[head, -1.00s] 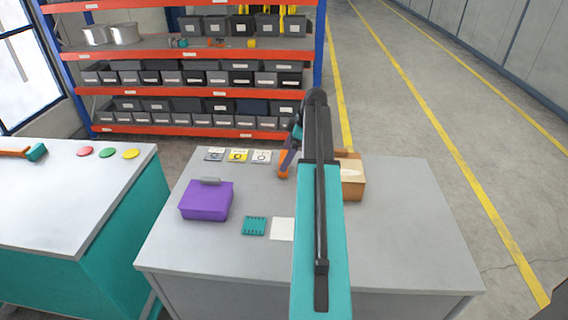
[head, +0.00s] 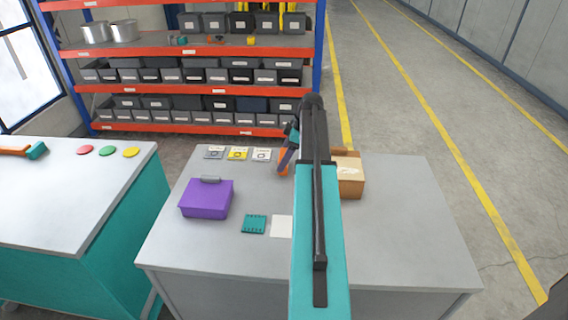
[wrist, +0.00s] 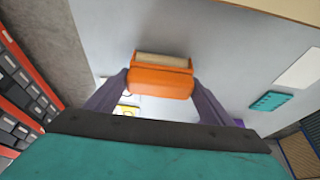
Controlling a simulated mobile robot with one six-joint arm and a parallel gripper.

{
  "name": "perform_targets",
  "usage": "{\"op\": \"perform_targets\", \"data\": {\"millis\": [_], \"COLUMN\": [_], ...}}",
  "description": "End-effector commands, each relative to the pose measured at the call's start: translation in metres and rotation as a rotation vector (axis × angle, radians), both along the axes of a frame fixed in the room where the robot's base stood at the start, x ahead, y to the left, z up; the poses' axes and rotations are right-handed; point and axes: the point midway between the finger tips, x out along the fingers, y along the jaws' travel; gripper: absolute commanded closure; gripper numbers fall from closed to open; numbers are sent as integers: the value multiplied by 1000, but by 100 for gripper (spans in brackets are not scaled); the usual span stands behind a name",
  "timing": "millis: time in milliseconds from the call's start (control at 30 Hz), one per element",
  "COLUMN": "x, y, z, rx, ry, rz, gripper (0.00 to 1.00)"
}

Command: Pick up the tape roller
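The tape roller (wrist: 160,78) has an orange body with a tan roll along its far edge in the wrist view. It sits between the two purple fingers of my gripper (wrist: 160,86), which meet its left and right sides. In the head view my gripper (head: 287,158) hangs over the back middle of the grey table, left of the cardboard box. The orange of the tape roller (head: 283,170) shows at its fingertips, partly hidden by the finger. I cannot tell whether the roller touches the table.
The table (head: 400,230) also bears a purple case (head: 206,199), a teal piece (head: 254,224), a white square (head: 282,226), several small cards (head: 238,153) and the cardboard box (head: 350,178). A rack (head: 190,89) stands behind. The table's right side is clear.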

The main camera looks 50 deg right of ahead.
Motion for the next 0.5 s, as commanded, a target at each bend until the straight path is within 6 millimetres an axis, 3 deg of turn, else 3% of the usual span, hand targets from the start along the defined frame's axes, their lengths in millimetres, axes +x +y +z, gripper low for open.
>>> {"op": "perform_targets", "data": {"millis": [33,133,500], "x": [0,0,1], "y": [0,0,0], "z": [0,0,3], "rx": [0,0,-1], "ry": [0,0,-1], "rz": [0,0,1], "gripper": [33,50,50]}}
